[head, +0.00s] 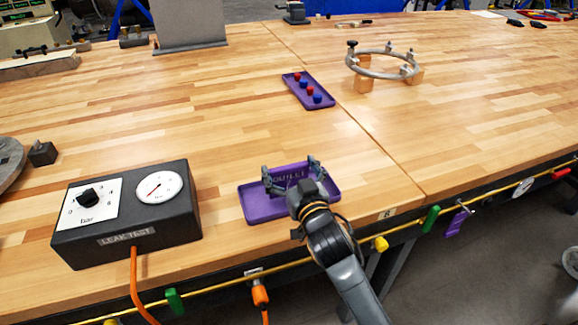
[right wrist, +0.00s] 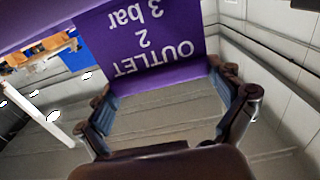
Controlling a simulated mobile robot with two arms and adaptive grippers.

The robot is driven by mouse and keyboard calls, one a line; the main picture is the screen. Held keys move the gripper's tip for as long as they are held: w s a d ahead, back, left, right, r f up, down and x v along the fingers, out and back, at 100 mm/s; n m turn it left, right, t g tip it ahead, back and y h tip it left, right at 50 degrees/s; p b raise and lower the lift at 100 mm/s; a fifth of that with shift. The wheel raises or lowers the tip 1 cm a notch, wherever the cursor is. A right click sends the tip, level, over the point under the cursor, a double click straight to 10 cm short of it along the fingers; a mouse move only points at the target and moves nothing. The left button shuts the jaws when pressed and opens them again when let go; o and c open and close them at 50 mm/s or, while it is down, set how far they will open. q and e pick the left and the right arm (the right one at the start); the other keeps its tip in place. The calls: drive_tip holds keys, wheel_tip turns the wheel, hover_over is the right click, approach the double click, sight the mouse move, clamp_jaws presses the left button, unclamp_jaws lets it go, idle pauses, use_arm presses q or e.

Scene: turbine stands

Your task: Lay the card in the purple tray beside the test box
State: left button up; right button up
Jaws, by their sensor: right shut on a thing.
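The purple tray (head: 257,209) lies on the bench just right of the black test box (head: 130,250), which has a dial, a gauge and a "LEAK TEST" label. My right gripper (head: 291,172) is over the tray, its fingers spread across the width of the purple card (head: 289,178) and shut on it. In the right wrist view the card (right wrist: 145,40) reads "OUTLET 2 3 bar" upside down between the fingertips (right wrist: 170,92). Whether the card touches the tray floor cannot be told; card and tray share a colour. My left gripper is out of view.
A second purple tray (head: 294,91) with red and blue knobs stands farther back. A metal ring (head: 372,72) rests on wooden blocks behind it. An orange cable (head: 134,275) leaves the test box. Coloured tags hang along the front edge. The bench right of the near tray is clear.

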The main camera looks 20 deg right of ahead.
drive_tip(key=shift+f, duration=0.35)
drive_tip(key=o, duration=0.7)
drive_tip(key=shift+r, duration=0.1)
drive_tip(key=shift+s, duration=1.1)
drive_tip(key=shift+s+d+p, duration=0.15)
drive_tip(key=shift+s+p, duration=0.55)
drive_tip(key=shift+s, duration=1.7)
